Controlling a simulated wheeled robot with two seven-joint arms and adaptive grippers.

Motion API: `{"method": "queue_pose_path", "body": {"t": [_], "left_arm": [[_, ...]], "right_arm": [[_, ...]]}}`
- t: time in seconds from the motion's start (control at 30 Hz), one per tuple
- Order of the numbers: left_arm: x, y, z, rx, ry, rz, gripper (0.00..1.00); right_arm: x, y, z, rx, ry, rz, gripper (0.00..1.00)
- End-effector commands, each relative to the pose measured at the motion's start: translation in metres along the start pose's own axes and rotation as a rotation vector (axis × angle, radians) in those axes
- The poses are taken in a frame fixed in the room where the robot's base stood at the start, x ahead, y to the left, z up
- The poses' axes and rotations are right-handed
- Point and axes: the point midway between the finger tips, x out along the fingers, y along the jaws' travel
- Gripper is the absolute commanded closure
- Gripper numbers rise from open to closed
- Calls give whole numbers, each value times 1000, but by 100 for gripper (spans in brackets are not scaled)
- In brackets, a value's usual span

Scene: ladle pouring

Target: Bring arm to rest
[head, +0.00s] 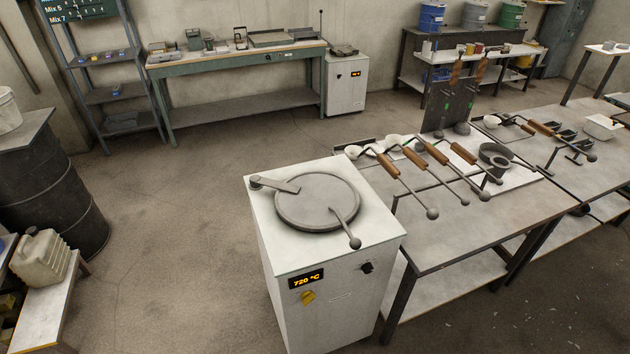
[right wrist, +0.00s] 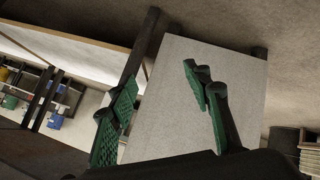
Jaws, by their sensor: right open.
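My right gripper (right wrist: 165,92) shows in the right wrist view with its two green-padded fingers apart and nothing between them. Neither gripper shows in the head view, and my left gripper is not in view. In the head view a white furnace (head: 330,315) stands at the front middle. Its round grey lid (head: 315,200) lies flat on top, and its display reads 720 °C.
A dark round pot (head: 495,155) sits on the table among the ladles. An upright dark rack (head: 447,100) stands at the table's back edge. A green workbench (head: 235,65) is along the back wall. A black drum (head: 55,190) stands at left. The floor between is clear.

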Motion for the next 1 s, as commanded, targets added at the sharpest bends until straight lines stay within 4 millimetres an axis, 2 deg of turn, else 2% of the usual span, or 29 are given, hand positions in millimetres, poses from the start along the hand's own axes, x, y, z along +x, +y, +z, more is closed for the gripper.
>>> {"method": "queue_pose_path", "body": {"t": [0.03, 0.1, 0.17, 0.3, 0.4, 0.5, 0.6, 0.7, 1.0], "left_arm": [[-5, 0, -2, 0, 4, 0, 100], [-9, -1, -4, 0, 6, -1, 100], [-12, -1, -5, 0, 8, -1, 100], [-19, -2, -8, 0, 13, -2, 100], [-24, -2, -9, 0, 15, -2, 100], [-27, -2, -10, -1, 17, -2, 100], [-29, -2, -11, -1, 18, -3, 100], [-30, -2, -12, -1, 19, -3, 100], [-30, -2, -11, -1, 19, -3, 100]], "right_arm": [[-9, -22, 29, 53, -67, -33, 55], [-22, -54, 69, 127, -158, -74, 55], [-36, -81, 100, 189, -235, -107, 55], [-80, -144, 168, 321, -417, -177, 55], [-117, -186, 208, 407, -542, -218, 55], [-152, -220, 238, 473, -647, -248, 55], [-179, -244, 257, 520, -723, -268, 55], [-195, -257, 268, 547, -766, -279, 55], [-200, -261, 271, 556, -781, -282, 55]]}}
